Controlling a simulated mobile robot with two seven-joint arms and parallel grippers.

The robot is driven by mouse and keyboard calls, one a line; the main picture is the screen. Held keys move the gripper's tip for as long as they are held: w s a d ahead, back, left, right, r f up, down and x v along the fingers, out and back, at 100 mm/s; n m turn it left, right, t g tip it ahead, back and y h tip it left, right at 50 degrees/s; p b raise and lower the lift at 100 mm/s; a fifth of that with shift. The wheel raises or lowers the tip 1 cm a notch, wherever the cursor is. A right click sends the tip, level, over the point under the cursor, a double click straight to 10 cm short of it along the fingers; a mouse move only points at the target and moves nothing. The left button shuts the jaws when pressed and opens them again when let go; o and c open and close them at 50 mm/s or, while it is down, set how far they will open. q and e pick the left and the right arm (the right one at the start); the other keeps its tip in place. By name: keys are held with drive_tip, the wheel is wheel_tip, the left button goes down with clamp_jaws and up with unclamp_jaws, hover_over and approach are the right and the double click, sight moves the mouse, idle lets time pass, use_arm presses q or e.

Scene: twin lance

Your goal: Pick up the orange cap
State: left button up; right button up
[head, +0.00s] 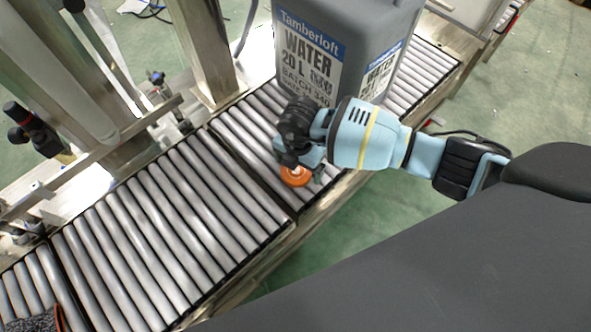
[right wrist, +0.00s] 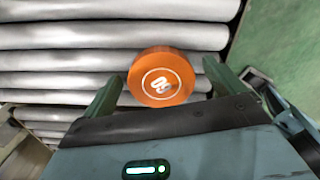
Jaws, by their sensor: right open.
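The orange cap (head: 296,176) lies on the conveyor rollers in the head view, just in front of the grey water container. In the right wrist view the round orange cap (right wrist: 160,77) shows a white ring and mark on its top. My right gripper (head: 300,172) is over the cap and partly hides it. In the right wrist view its two fingers (right wrist: 163,88) are apart, one on each side of the cap, with a visible gap on the right side; contact on the left side cannot be told. My left gripper is not in view.
A large grey water container (head: 345,45) stands on the conveyor behind my right gripper. Green floor (head: 345,225) shows in front.

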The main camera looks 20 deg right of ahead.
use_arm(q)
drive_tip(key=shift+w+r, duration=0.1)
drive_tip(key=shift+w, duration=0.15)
use_arm(e)
drive_tip(key=c, duration=1)
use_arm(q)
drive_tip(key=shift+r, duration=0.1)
use_arm(e)
drive_tip(key=shift+r, duration=0.2)
drive_tip(key=shift+c, duration=0.2)
drive_tip(key=shift+r+p, duration=0.4)
drive_tip(key=shift+r, duration=0.2)
wheel_tip(320, 180, up, 2)
drive_tip(key=shift+r+p, duration=0.25)
drive_tip(key=shift+p, duration=0.35)
use_arm(q)
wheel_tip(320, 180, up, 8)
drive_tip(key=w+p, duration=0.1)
drive_tip(key=p, duration=0.4)
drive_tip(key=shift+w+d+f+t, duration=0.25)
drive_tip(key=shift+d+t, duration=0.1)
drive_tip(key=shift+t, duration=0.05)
use_arm(e)
drive_tip(key=s+r, duration=0.1)
drive_tip(key=s, duration=1.5)
drive_tip(key=shift+a, duration=0.35)
